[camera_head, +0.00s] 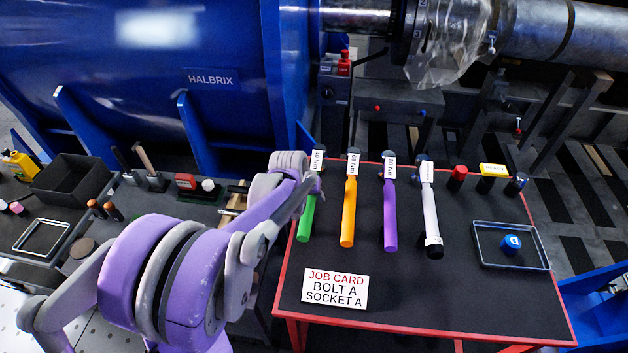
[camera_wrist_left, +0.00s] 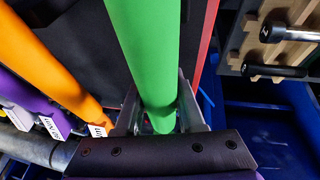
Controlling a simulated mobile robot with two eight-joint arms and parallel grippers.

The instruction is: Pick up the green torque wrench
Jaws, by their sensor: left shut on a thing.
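The green torque wrench (camera_head: 306,220) is at the left end of a row of wrenches on the black, red-edged table. A white label is near its top. My left gripper (camera_head: 311,184) is at its upper part, below the label. In the left wrist view the green wrench (camera_wrist_left: 146,45) runs between the two fingers of my left gripper (camera_wrist_left: 160,108), which is shut on it. The fingers partly hide the handle. I cannot tell whether the wrench is lifted off its rest. My right gripper is not in view.
An orange wrench (camera_head: 349,212) is close beside the green one, then a purple (camera_head: 390,215) and a white one (camera_head: 430,205). A job card (camera_head: 335,289) stands in front. A tray (camera_head: 479,262) with a blue socket (camera_head: 510,244) is at the right. The table's front middle is clear.

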